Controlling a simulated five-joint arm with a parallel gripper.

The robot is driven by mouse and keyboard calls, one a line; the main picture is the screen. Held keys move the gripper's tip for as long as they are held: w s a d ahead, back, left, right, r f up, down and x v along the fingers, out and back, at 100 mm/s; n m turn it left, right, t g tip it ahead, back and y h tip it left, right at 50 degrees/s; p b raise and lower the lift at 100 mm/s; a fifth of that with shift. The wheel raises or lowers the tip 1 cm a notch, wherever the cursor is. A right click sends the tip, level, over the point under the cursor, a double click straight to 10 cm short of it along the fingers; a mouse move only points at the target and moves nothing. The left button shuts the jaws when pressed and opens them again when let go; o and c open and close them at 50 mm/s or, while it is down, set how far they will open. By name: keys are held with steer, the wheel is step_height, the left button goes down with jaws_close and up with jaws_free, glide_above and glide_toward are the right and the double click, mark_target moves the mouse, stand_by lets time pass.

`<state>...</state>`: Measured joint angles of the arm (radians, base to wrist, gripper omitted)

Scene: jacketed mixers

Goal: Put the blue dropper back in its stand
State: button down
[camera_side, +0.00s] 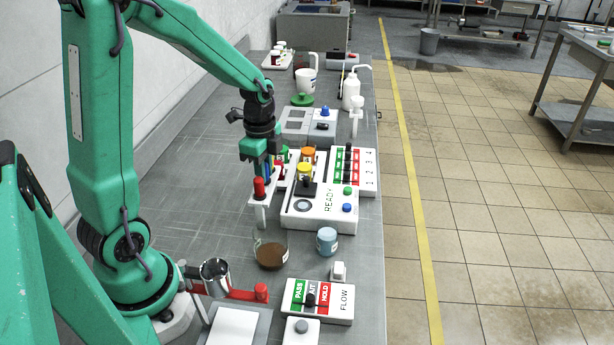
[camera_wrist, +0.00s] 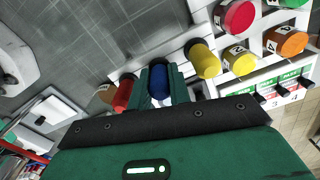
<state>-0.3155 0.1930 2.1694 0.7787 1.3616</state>
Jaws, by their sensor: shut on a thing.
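My gripper (camera_wrist: 160,84) is shut on the blue dropper (camera_wrist: 161,80), with a finger on each side of its bulb. In the wrist view the blue dropper is in line with the white stand (camera_wrist: 190,38), between a red dropper (camera_wrist: 123,93) and a yellow dropper (camera_wrist: 204,60). In the side view the stand (camera_side: 261,211) is below my gripper (camera_side: 262,159), with the red dropper (camera_side: 259,187) at its near end. The blue dropper's lower part is hidden, so I cannot tell how deep it sits in the stand.
Jars with coloured caps, one yellow (camera_side: 304,170), stand just right of the stand. A white device marked READY (camera_side: 325,206) is beside them. A beaker of brown liquid (camera_side: 270,254) and a blue jar (camera_side: 327,240) stand nearer the camera. Bare bench lies left of the stand.

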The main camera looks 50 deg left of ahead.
steer(key=c, duration=0.7)
jaws_free()
steer(key=shift+c, duration=0.2)
steer(key=shift+r, duration=3)
steer(key=shift+s+d+r+n, duration=0.25)
steer(key=shift+d+r+n, duration=0.15)
steer(key=shift+d+r, duration=0.15)
steer(key=s+d+r+n+t, duration=0.5)
steer(key=s+d+r+n, duration=0.3)
steer(key=s+d+n, duration=0.2)
steer(key=shift+s+n+t, duration=0.3)
steer(key=shift+s+n, duration=0.05)
steer(key=shift+n, duration=0.25)
